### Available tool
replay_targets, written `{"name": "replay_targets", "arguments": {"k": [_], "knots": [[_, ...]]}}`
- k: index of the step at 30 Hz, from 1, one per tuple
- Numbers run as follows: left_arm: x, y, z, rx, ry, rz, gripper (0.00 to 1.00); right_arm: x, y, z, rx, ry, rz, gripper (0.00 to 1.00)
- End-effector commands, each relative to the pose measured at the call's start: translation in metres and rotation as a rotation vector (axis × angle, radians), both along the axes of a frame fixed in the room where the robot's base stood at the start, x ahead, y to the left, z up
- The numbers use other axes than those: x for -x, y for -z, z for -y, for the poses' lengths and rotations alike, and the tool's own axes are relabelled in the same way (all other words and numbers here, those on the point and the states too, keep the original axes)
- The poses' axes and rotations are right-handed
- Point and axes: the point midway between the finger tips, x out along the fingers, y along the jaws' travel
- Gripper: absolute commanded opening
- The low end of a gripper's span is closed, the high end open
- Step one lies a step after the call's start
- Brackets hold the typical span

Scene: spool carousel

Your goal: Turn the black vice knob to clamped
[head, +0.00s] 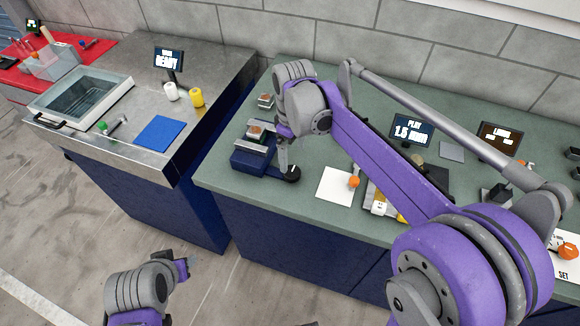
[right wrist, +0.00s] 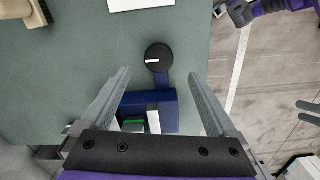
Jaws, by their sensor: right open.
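The blue vice (head: 250,162) sits near the left front of the green bench, with grey jaws. Its round black knob (head: 293,174) is at its front right. In the right wrist view the knob (right wrist: 158,58) shows a white pointer line towards the left of the picture, and a green piece (right wrist: 133,125) shows at the vice jaws. My right gripper (right wrist: 160,76) is open and empty, pointing down over the vice. The knob lies just past its fingertips, between their lines, with no visible contact. My left gripper (head: 183,268) is low, over the floor, away from the bench; its jaw gap is unclear.
A screen (head: 411,130) stands further right. A steel counter with a blue mat (head: 160,134) is left, across a gap.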

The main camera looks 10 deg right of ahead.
Motion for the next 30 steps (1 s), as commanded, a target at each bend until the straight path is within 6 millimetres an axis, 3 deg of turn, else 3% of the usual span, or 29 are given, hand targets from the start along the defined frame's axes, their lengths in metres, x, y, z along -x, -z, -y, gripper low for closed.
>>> {"name": "replay_targets", "arguments": {"k": [6,12,24,26,30], "knots": [[0.001,0.003,0.0,0.0,0.0,-0.003,0.5,-0.001,0.044,0.0,0.0,0.002,0.001,0.94],[0.002,0.005,0.0,0.0,0.0,-0.004,0.5,-0.001,0.07,0.0,0.0,0.002,0.001,0.94],[0.002,0.005,0.0,0.0,0.0,-0.004,0.5,0.0,0.079,0.0,0.0,0.002,0.001,0.94],[0.002,0.005,0.0,0.0,0.0,-0.004,0.5,0.0,0.079,0.0,0.0,0.002,0.001,0.87],[0.002,0.005,0.0,0.0,0.0,-0.004,0.5,0.0,0.079,0.0,0.0,0.002,0.001,0.61]]}}
